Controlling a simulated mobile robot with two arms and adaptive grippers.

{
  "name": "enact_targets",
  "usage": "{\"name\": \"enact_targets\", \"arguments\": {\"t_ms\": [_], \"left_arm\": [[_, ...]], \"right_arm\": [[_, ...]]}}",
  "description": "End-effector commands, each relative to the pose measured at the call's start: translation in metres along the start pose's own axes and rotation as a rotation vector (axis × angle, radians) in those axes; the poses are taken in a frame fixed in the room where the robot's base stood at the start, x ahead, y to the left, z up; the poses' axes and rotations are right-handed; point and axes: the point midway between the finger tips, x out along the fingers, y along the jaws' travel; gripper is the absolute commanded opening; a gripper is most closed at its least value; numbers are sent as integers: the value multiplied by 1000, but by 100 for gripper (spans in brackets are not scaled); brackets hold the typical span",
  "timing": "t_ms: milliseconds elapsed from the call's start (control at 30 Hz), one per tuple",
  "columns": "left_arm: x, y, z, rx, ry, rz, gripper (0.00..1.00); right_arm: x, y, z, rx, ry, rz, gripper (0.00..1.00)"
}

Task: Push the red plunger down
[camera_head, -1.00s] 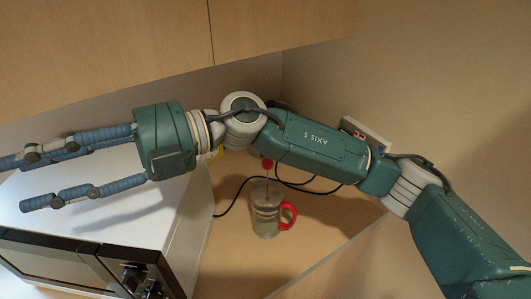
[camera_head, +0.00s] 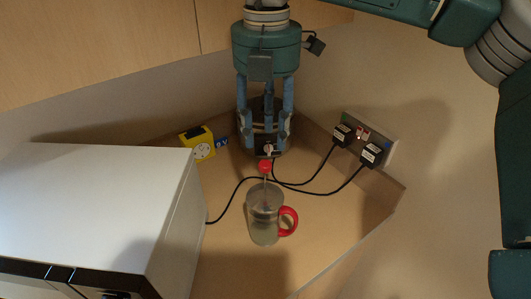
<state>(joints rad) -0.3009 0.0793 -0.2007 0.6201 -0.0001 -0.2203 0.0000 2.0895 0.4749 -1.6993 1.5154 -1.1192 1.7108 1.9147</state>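The red plunger (camera_head: 265,167) is a round knob on a thin rod, raised above the French press. The clear press (camera_head: 263,217) with a red handle stands upright on the wooden counter. My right gripper (camera_head: 265,134) hangs from the top of the head view, fingers pointing down. Its blue fingers are spread apart and hold nothing that I can see. The fingertips show just above the red knob in the picture; their distance from it in depth is hard to tell. My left gripper is not in view.
A white microwave-like box (camera_head: 95,200) stands left of the press. A dark appliance (camera_head: 268,147) is partly hidden behind my fingers. A yellow item (camera_head: 198,145) lies in the back corner. Black cables run to plugs at a wall socket (camera_head: 384,145). Counter right of the press is clear.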

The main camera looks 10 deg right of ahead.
Motion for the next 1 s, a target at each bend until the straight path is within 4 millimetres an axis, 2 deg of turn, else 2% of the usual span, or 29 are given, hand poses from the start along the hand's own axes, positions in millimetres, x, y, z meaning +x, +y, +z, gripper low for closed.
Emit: {"name": "enact_targets", "arguments": {"t_ms": [200,400,767,967,1000], "left_arm": [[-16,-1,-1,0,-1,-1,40],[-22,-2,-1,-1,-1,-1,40],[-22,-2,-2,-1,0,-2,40],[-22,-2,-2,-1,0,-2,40],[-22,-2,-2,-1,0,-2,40]], "right_arm": [[39,-1,0,-2,2,-3,40],[63,0,-1,-1,2,1,40],[70,0,-1,-2,2,2,40],[70,0,-1,-2,2,2,2],[70,0,-1,-2,2,2,0]]}}
